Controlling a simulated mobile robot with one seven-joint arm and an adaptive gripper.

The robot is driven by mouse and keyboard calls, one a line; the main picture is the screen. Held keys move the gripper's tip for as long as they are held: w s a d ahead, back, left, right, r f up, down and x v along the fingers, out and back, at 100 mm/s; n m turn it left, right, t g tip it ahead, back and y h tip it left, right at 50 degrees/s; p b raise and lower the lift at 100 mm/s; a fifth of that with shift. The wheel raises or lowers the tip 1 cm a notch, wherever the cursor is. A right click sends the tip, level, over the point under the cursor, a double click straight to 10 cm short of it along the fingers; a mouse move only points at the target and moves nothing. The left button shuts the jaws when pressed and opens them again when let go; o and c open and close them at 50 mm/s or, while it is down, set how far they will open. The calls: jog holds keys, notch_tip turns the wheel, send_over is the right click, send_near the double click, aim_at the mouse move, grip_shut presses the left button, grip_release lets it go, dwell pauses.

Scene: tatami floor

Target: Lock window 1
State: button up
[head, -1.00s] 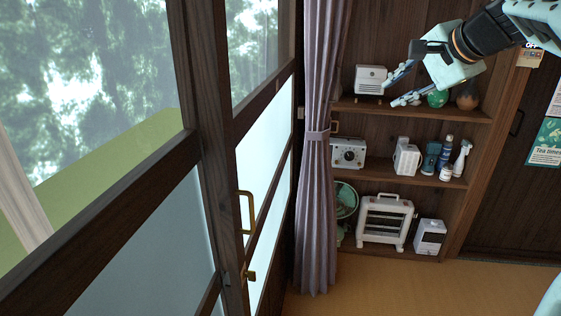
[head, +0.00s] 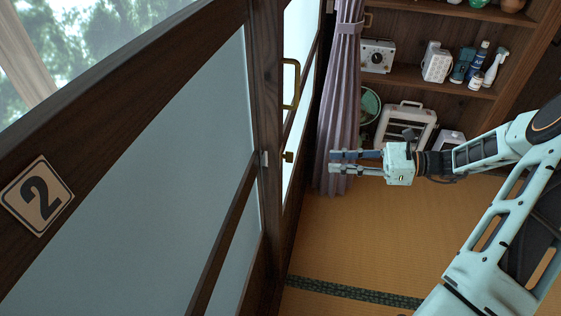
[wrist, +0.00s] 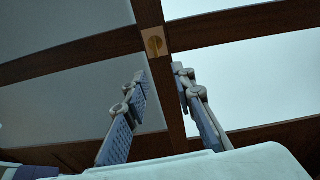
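A wood-framed sliding window with frosted panes bears a "2" plaque (head: 38,196) at the left of the head view. No "1" label shows. A brass pull handle (head: 291,85) and a small brass latch (head: 288,157) sit on the frame further along, right of the meeting stile. A small grey fitting (head: 264,158) is on the nearer stile. My gripper (head: 335,161) points left towards the latch, apart from it, with fingers parted and empty.
A purple curtain (head: 340,110) hangs behind my gripper at the window's far end. Wooden shelves (head: 410,78) hold bottles and a radio (head: 377,56); a white heater (head: 405,125) stands below. The tatami floor (head: 350,240) beneath is clear.

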aim_at(289, 157)
jog(key=w+a+y+b, duration=0.1)
jog(key=a, duration=1)
jog(key=shift+a+r+m+t, duration=0.2)
jog(key=shift+r+m+t, duration=0.15)
jog(key=shift+m+t, duration=0.05)
jog(key=shift+w, duration=0.1)
jog(key=shift+c, duration=0.5)
grip_shut()
